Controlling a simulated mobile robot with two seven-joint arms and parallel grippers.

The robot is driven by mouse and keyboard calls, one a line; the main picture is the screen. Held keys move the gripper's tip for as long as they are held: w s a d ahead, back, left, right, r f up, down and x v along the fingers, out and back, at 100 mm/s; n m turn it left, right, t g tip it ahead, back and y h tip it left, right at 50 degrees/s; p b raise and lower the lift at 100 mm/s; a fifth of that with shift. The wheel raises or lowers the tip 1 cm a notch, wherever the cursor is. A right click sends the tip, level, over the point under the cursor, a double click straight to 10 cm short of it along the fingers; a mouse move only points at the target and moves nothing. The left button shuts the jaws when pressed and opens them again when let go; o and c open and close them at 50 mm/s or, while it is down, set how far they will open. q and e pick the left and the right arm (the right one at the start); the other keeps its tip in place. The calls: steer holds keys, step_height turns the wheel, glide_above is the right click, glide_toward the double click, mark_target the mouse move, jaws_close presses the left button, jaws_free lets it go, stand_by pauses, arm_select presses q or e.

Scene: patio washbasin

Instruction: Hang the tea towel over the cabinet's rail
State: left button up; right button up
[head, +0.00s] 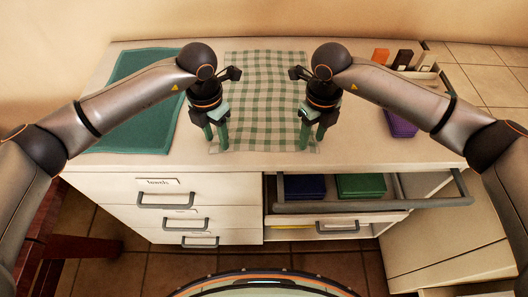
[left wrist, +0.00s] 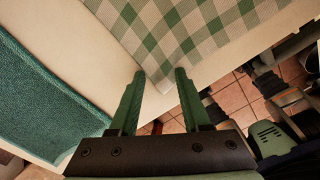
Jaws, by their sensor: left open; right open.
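The green-and-white checked tea towel (head: 264,100) lies flat on the cabinet top, its near edge close to the front edge. My left gripper (head: 217,142) is open, pointing down at the towel's near left corner. In the left wrist view the towel (left wrist: 185,35) has a corner between the open fingers (left wrist: 156,80); I cannot tell whether they touch it. My right gripper (head: 313,142) is open at the near right corner. A grey rail (head: 400,203) runs along the front of the pulled-out upper right section of the cabinet (head: 190,158), in front of and below the top.
A teal towel (head: 140,125) lies left of the checked one and shows in the left wrist view (left wrist: 40,100). Blue (head: 305,186) and green (head: 360,186) items sit in the open section. A purple item (head: 400,124) and a small box (head: 425,75) stand at right.

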arm_select(q)
jaws_close()
arm_select(e)
jaws_close()
steer(key=shift+f, duration=0.1)
stand_by(0.6)
